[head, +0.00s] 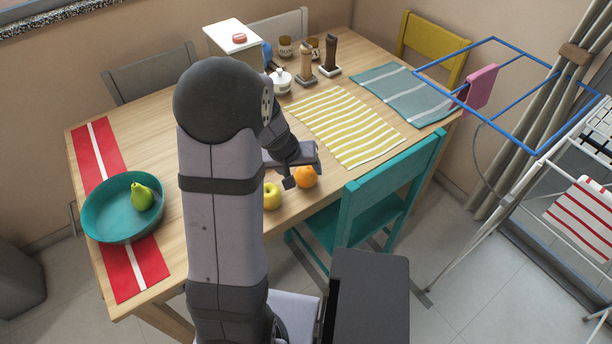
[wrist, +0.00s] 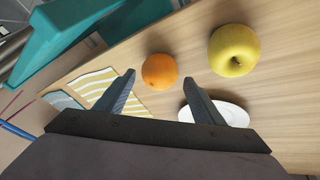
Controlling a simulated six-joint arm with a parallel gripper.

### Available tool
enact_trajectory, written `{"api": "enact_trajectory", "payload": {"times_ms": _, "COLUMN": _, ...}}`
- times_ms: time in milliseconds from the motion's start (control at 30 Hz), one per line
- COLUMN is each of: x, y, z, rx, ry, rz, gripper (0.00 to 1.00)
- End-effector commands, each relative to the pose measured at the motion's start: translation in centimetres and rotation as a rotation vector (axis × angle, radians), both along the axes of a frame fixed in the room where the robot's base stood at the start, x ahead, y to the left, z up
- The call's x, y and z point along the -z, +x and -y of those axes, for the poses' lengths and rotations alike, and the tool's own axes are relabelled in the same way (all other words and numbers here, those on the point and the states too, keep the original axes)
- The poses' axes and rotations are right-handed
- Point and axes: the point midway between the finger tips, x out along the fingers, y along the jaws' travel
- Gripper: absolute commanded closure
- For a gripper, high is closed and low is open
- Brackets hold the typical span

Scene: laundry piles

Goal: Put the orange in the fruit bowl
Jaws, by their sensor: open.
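The orange (head: 306,177) sits on the wooden table near its front edge. In the wrist view the orange (wrist: 160,71) lies ahead of my gripper (wrist: 163,84), in line with the gap between the two fingers. The fingers are open and spread apart, with nothing held between them. In the head view my gripper (head: 293,172) is right beside the orange. The teal fruit bowl (head: 100,232) stands at the left of the table on a red and white runner, with a green pear (head: 142,197) in it.
A yellow apple (head: 271,196) lies left of the orange and also shows in the wrist view (wrist: 233,50). A white plate (wrist: 233,113) is near the right finger. A teal chair (head: 370,200) stands close to the front edge. Jars and mills are at the back.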

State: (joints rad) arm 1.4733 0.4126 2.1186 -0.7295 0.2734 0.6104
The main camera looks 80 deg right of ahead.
Motion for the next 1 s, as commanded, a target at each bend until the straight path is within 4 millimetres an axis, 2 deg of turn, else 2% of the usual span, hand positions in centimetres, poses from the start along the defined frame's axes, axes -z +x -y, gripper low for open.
{"api": "enact_trajectory", "payload": {"times_ms": 333, "x": 3.7, "y": -0.6, "z": 1.6, "rx": 0.0, "ry": 0.002, "rz": 0.0, "gripper": 0.38}}
{"api": "enact_trajectory", "payload": {"times_ms": 667, "x": 4.2, "y": -0.6, "z": 1.9, "rx": 0.0, "ry": -0.001, "rz": 0.001, "gripper": 0.38}}
{"api": "enact_trajectory", "payload": {"times_ms": 700, "x": 4.2, "y": -0.6, "z": 1.9, "rx": 0.001, "ry": 0.0, "rz": 0.001, "gripper": 0.4}}
{"api": "enact_trajectory", "payload": {"times_ms": 833, "x": 4.2, "y": -0.6, "z": 1.9, "rx": 0.001, "ry": 0.0, "rz": 0.0, "gripper": 0.71}}
{"api": "enact_trajectory", "payload": {"times_ms": 900, "x": 4.1, "y": -0.6, "z": 1.9, "rx": 0.001, "ry": -0.001, "rz": 0.001, "gripper": 0.77}}
{"api": "enact_trajectory", "payload": {"times_ms": 1000, "x": 4.1, "y": -0.6, "z": 1.9, "rx": 0.001, "ry": -0.001, "rz": 0.001, "gripper": 0.77}}
